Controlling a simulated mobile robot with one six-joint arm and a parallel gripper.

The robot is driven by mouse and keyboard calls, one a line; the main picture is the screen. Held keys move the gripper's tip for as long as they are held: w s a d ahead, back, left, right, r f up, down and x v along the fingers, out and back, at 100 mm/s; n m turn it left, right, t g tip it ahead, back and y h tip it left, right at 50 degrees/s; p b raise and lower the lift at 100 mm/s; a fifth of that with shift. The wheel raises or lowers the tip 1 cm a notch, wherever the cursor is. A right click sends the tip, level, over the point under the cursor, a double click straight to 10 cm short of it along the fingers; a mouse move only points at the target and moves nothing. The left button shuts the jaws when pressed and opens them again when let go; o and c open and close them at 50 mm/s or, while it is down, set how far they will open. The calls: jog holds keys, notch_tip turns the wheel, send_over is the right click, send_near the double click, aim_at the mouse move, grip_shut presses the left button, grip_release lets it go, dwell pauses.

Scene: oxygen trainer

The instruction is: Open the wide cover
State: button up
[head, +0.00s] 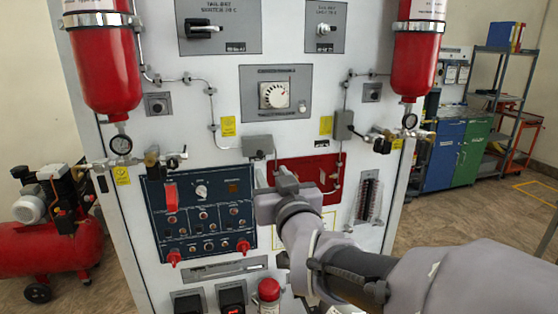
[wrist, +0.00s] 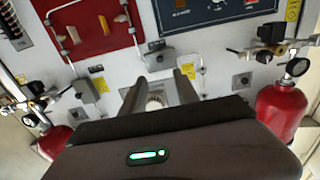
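A red panel (head: 318,171) sits on the white front, partly hidden behind my gripper. I cannot tell which piece is the wide cover. My gripper (head: 286,178) is in front of the red panel's left part. In the wrist view its fingers (wrist: 159,77) are apart with nothing held, and the white dial shows between them.
Red cylinders (head: 105,62) and (head: 418,45) with gauges flank the front. Grey boxes (head: 258,145) and thin pipes stand out above the red panel. A red compressor (head: 50,245) stands at left, and cabinets (head: 443,155) at right.

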aim_at(260, 153)
jog(key=x, duration=1.1)
jog(key=shift+w+b, duration=0.15)
jog(key=shift+b, duration=0.25)
grip_shut()
